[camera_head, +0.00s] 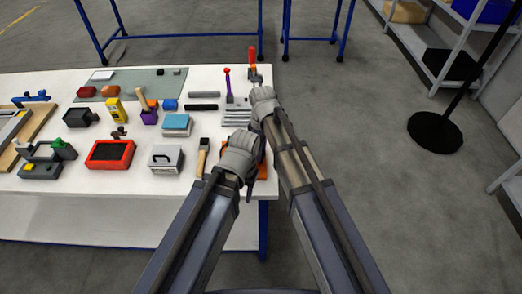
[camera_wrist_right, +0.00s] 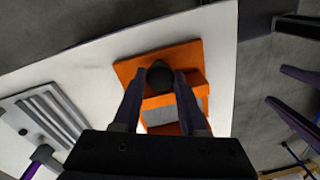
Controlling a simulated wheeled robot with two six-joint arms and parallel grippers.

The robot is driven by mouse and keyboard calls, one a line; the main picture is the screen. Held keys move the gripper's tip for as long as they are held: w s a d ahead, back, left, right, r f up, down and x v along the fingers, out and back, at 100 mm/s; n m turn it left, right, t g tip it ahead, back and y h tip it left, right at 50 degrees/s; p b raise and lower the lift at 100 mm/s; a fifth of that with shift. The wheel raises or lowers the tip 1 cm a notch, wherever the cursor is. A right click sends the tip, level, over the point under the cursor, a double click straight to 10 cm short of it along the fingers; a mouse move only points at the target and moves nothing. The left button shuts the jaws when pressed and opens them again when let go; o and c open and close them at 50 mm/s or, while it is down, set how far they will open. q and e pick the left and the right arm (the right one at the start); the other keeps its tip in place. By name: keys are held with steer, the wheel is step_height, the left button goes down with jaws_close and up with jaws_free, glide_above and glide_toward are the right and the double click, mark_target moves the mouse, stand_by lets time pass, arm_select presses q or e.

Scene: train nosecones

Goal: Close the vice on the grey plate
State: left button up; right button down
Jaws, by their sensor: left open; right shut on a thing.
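The orange vice (camera_head: 262,173) is at the table's front right corner, mostly hidden by my grippers in the head view. In the right wrist view the vice (camera_wrist_right: 190,52) shows from above, with a grey plate surface (camera_wrist_right: 160,116) between its orange parts. Whether the jaws touch the plate cannot be told. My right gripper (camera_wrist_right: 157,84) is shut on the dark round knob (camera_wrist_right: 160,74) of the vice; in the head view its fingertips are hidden. My left gripper (camera_head: 257,174) is open, beside the vice and lower in the picture, holding nothing I can see.
A brush-like tool with a wooden handle (camera_head: 202,158) lies left of my left gripper. A grey slotted rack (camera_head: 236,115) and a purple-handled tool (camera_head: 227,85) stand behind. A red tray (camera_head: 110,154) and a white box (camera_head: 165,158) are further left.

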steer(key=shift+c, duration=2.2)
jaws_free()
steer(key=shift+r, duration=0.15)
step_height(320, 180, up, 8)
steer(key=p, duration=0.8)
steer(key=shift+w+d+f, duration=0.1)
steer(key=shift+w+f, duration=0.05)
steer(key=shift+f, duration=0.05)
